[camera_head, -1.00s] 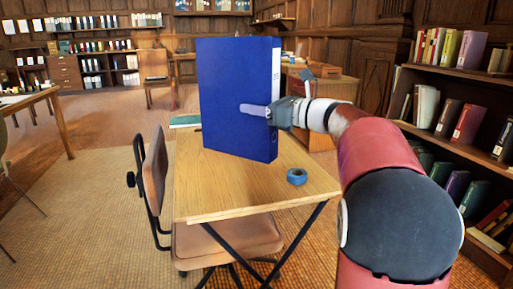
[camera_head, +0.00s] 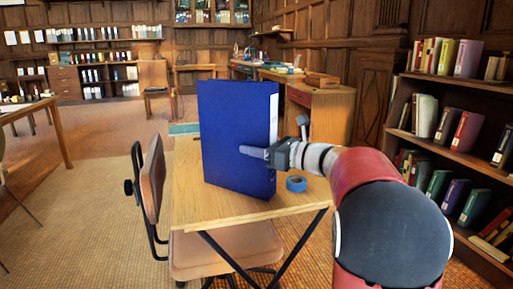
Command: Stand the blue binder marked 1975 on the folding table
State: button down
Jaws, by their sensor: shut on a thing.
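The blue binder (camera_head: 236,125) is upright at the middle of the head view, with its white spine label (camera_head: 274,118) facing right; the label is too small to read. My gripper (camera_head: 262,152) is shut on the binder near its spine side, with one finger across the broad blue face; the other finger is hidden. The folding table (camera_head: 195,209) has a light wooden top and dark crossed legs. The binder's lower edge appears over the tabletop; I cannot tell whether it touches.
A blue tape roll (camera_head: 296,184) lies on the tabletop just right of the binder. A brown chair (camera_head: 152,188) stands at the table's left side. A flat teal item (camera_head: 184,129) lies behind the binder. A bookshelf (camera_head: 460,152) stands at right.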

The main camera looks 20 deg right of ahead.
jog(key=c, duration=0.7)
grip_release()
jog(key=v, duration=1.2)
jog(key=s+a+f+n+g+h, duration=0.2)
jog(key=s+a+f+n+g, duration=0.25)
jog(key=s+a+n, duration=0.2)
jog(key=s+a+f+n+g+h, duration=0.3)
jog(key=s+a+f+n, duration=0.3)
jog(key=s+a, duration=0.2)
jog(key=s+f+n+h, duration=0.2)
jog(key=s+n, duration=0.1)
jog(key=n, duration=0.1)
jog(key=s+d+f+n+h, duration=0.1)
jog(key=s+f+n+h, duration=0.2)
jog(key=s+n, duration=0.1)
jog(key=s+d+f+n+h, duration=0.1)
jog(key=s+f+n+h, duration=0.1)
jog(key=n, duration=0.4)
jog(key=shift+s+d+f+n+h, duration=0.15)
jog(key=shift+s+f+h, duration=0.1)
jog(key=shift+s, duration=0.25)
jog(key=shift+s+f+n+h, duration=0.15)
jog(key=shift+s+f, duration=0.1)
jog(key=shift+s, duration=0.25)
